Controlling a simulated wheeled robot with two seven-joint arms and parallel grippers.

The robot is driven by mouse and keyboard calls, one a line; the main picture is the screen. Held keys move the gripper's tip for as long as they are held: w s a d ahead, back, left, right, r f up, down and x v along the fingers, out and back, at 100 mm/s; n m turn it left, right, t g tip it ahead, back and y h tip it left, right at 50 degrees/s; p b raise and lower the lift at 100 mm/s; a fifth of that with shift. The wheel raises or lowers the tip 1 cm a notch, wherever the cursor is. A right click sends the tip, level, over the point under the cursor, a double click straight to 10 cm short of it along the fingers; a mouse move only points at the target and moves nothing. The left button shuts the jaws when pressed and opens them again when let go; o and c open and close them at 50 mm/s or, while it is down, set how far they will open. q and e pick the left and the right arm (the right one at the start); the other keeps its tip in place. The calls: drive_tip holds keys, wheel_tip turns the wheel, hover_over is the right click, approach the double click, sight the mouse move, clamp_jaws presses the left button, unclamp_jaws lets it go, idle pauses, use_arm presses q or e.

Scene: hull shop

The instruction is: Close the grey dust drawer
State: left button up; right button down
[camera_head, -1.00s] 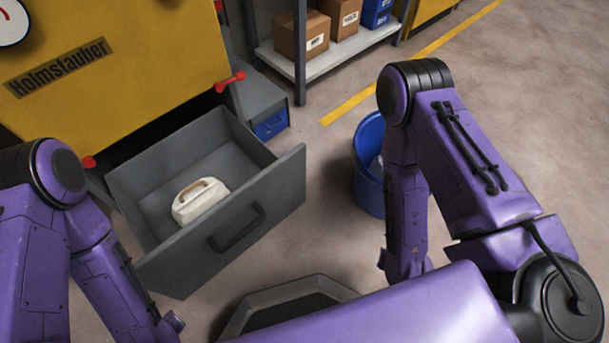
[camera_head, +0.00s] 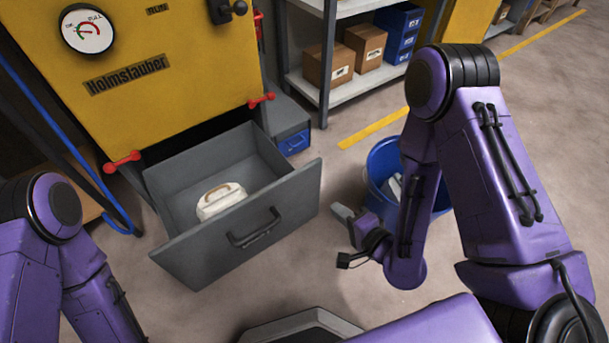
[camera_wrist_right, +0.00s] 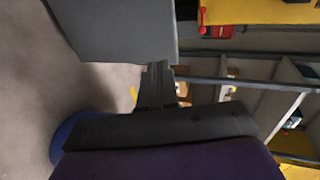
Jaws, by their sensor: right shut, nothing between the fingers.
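The grey dust drawer (camera_head: 285,222) stands pulled out below the yellow machine, its front panel and dark bar handle facing me. A cream case with a handle (camera_head: 220,203) lies inside it. My right gripper (camera_head: 342,212) is shut and empty, just to the right of the drawer front, with no clear contact. In the right wrist view, the shut fingers (camera_wrist_right: 157,82) show near the edge of a grey panel (camera_wrist_right: 112,30), which looks like the drawer front. My left arm is at the lower left of the head view; its gripper is out of view.
The yellow machine (camera_head: 180,75) has red-knobbed catches beside the drawer opening. A blue bin (camera_head: 385,160) with something pale in it stands behind my right forearm. A shelf (camera_head: 355,86) with boxes is at the back. Open floor lies at the right.

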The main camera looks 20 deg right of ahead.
sight(299, 174)
drive_tip(key=b+x, duration=0.1)
drive_tip(key=x, duration=0.3)
drive_tip(key=r+b+x, duration=0.1)
drive_tip(key=x, duration=0.3)
drive_tip(key=b+x, duration=0.1)
drive_tip(key=x, duration=0.4)
drive_tip(key=shift+w+a+r, duration=0.25)
drive_tip(key=shift+a+r, duration=0.05)
drive_tip(key=shift+r, duration=0.05)
drive_tip(key=shift+w+a, duration=0.1)
drive_tip(key=shift+w, duration=0.3)
drive_tip(key=shift+w+r, duration=0.1)
drive_tip(key=shift+w, duration=0.05)
